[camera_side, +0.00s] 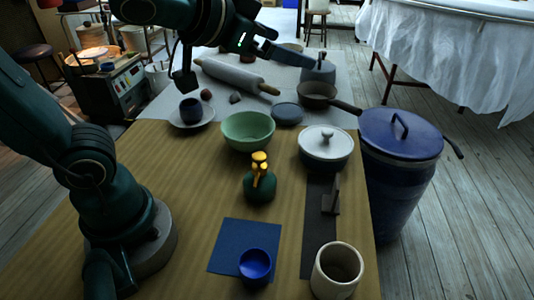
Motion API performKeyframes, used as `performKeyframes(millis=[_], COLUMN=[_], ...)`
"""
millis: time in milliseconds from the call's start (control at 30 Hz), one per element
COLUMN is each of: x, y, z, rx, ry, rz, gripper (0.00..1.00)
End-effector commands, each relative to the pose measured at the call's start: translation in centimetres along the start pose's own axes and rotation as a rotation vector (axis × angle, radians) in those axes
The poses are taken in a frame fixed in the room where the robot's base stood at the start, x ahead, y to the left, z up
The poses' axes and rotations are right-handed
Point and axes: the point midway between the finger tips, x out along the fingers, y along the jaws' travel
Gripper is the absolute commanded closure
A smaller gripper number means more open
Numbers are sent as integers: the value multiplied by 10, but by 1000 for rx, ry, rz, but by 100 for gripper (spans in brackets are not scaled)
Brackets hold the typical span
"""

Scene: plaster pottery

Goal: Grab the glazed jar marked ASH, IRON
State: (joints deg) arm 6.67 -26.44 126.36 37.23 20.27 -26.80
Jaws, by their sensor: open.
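No marking can be read on any vessel here, so I cannot tell which one is the jar marked ASH, IRON. A dark green rounded jar (259,190) with a yellow top stands mid-table. A white lidded pot (325,150) with a dark lower part stands to its right. A cream open pot (337,272) stands at the near right. My gripper (284,46) is raised over the far end of the table, open, apart from the dark green jar.
A green bowl (248,130), grey disc (287,114), dark pan (318,95) and rolling pin (235,76) occupy the far half. A blue cup (255,265) stands on a blue mat (232,236). A blue lidded bin (400,180) stands beside the table's right edge.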

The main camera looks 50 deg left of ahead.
Motion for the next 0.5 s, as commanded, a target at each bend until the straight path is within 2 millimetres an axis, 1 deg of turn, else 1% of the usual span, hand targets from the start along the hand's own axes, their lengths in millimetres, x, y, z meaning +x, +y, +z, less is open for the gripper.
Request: performKeyframes(millis=[33, 67, 100, 167, 200, 300, 400, 500], x=[9, 12, 15, 16, 14, 5, -9, -25], y=[14, 24, 40, 66, 84, 127, 160, 186], z=[-13, -20, -28, -37, -39, -35, -22, -6], rx=[40, 61, 90, 131, 157, 212, 252, 285], ry=[73, 120, 176, 247, 283, 332, 337, 314], rz=[55, 94, 155, 266, 349, 555, 739, 906], gripper=[0, 0, 0, 0, 0, 0, 0, 0])
